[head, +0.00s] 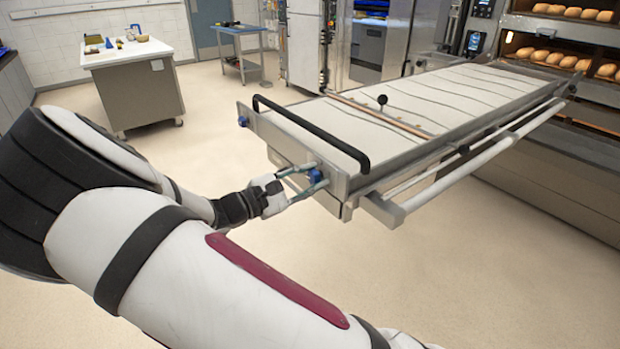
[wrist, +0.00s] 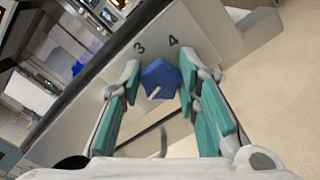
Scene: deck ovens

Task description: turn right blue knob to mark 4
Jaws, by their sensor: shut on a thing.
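The right blue knob (head: 316,175) is on the near end panel of the long loader table. My gripper (head: 303,183) reaches it from the left and is shut on it. In the wrist view the knob (wrist: 160,77) sits between the tips of my gripper (wrist: 161,73), with the teal finger pads on either side. The numerals 3 (wrist: 139,47) and 4 (wrist: 173,40) show on the panel beyond the knob. A short white line shows at the knob's lower left edge in that view. Other marks are hidden or out of view.
Another blue knob (head: 242,121) is at the left end of the same panel. A black handle bar (head: 310,132) runs above the panel, and a white rail (head: 450,178) runs along the table's right side. Ovens with bread (head: 560,60) stand at the back right.

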